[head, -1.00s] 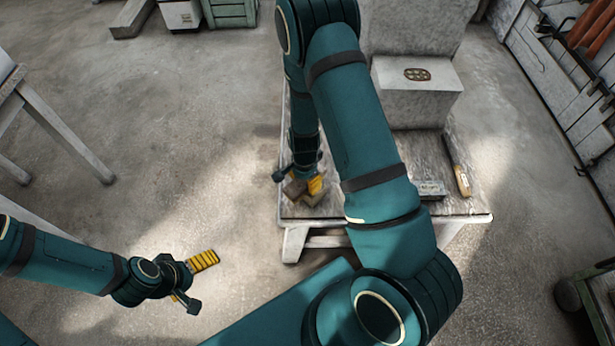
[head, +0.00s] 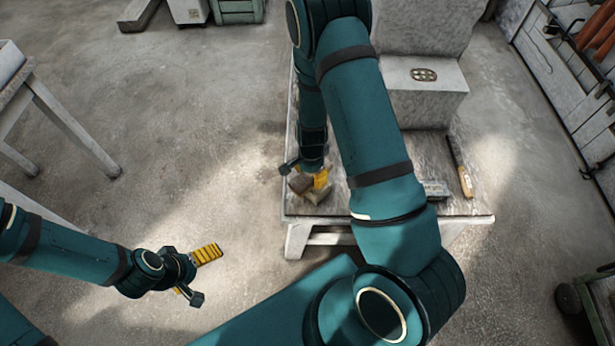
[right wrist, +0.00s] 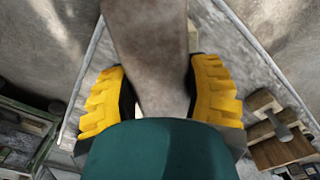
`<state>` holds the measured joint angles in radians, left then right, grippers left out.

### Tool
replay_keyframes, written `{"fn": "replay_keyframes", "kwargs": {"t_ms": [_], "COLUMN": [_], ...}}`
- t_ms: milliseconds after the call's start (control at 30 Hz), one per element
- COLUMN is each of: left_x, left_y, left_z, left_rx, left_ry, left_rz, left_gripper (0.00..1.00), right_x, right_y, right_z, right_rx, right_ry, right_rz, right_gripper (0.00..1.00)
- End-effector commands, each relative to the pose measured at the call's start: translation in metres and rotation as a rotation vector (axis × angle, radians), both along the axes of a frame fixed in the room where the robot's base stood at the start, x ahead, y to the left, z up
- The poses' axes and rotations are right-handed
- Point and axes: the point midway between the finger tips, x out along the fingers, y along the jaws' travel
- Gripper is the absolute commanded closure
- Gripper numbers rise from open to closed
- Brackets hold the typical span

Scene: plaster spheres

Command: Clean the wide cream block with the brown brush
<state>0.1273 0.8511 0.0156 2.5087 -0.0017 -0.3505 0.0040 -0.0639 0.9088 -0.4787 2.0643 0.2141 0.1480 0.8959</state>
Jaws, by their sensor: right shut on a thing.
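My right gripper (head: 318,180) is low over the near left corner of the worktable (head: 385,208). In the right wrist view its yellow fingers (right wrist: 160,98) are shut on a grey-brown tapered thing, which I take for the brown brush (right wrist: 150,50). In the head view its brown part (head: 299,183) shows at the left of the fingers. A tan block, probably the wide cream block (head: 318,197), lies just below; a pale sliver shows behind the brush in the wrist view. Whether they touch is hidden. My left gripper (head: 196,276) is open and empty over the floor.
A wooden-handled tool (head: 460,168) and a small grey box (head: 435,189) lie at the right. Another table (head: 55,105) stands at the far left.

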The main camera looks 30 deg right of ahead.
Motion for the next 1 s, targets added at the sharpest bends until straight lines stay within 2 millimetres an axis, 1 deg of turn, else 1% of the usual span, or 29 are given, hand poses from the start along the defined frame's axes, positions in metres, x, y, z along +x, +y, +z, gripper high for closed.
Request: {"fn": "replay_keyframes", "kwargs": {"t_ms": [467, 1000], "left_x": [0.000, 0.000], "left_y": [0.000, 0.000], "left_z": [-0.001, -0.008], "left_rx": [0.000, 0.000], "left_ry": [0.000, 0.000], "left_rz": [0.000, 0.000], "left_gripper": [0.00, 0.00], "right_x": [0.000, 0.000], "right_y": [0.000, 0.000], "right_z": [-0.001, -0.010], "right_rx": [0.000, 0.000], "right_ry": [0.000, 0.000], "right_rz": [0.001, 0.000], "right_gripper": [0.81, 0.81]}}
